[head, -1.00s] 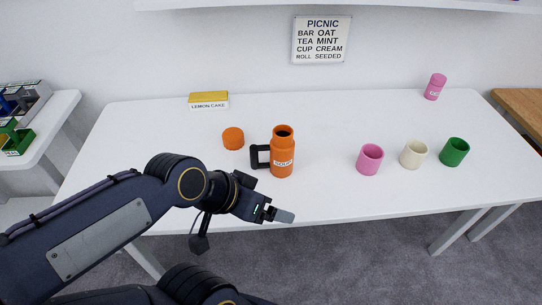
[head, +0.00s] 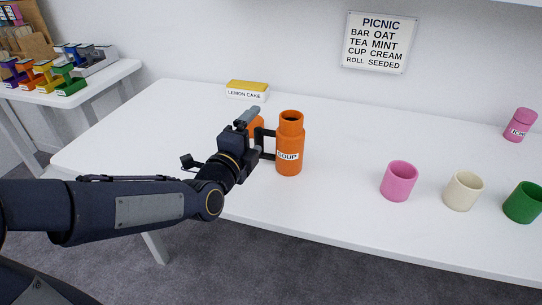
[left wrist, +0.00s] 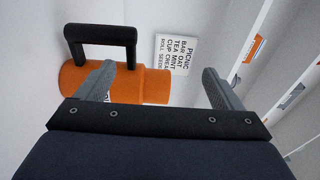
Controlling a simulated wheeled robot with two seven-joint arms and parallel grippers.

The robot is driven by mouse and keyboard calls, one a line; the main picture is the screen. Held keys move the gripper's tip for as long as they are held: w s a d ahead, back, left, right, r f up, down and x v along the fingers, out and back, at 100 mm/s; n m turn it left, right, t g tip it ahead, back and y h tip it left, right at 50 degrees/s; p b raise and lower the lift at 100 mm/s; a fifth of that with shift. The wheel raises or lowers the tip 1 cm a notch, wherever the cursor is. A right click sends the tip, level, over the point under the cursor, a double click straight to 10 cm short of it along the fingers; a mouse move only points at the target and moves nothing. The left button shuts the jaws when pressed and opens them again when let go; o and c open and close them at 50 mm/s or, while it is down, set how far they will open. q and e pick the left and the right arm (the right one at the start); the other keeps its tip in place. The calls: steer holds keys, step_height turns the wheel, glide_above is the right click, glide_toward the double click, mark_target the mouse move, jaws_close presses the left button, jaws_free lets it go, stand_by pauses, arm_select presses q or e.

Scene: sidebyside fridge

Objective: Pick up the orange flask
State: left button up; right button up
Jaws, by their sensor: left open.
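The orange flask (head: 290,150) stands upright and open on the white table, with a "SOUP" label and a black handle on its left side. My left gripper (head: 252,131) is open and empty, just left of the flask by its handle; I cannot tell whether they touch. In the left wrist view the flask (left wrist: 135,84) lies across the picture, its handle (left wrist: 100,32) at upper left. One finger of the left gripper (left wrist: 158,70) overlaps the flask there; the other stands apart to the right. My right gripper is not in view.
An orange lid (head: 258,123) is partly hidden behind my left gripper. A lemon cake box (head: 246,92) stands behind. Pink (head: 398,182), cream (head: 462,191) and green (head: 523,203) cups stand at right, a pink bottle (head: 520,125) farther back. The table (head: 340,200) is clear between flask and cups.

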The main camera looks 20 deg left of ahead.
arm_select(q)
steer(key=b, duration=0.3)
glide_toward(267, 154)
steer(key=w+r, duration=0.3)
steer(key=shift+w+d+r, duration=0.15)
steer(key=shift+d, duration=0.05)
steer(key=w, duration=0.4)
steer(key=w+d, duration=0.1)
steer(key=w, duration=0.1)
steer(key=shift+w, duration=0.3)
steer(key=shift+r, duration=0.1)
steer(key=c, duration=0.9)
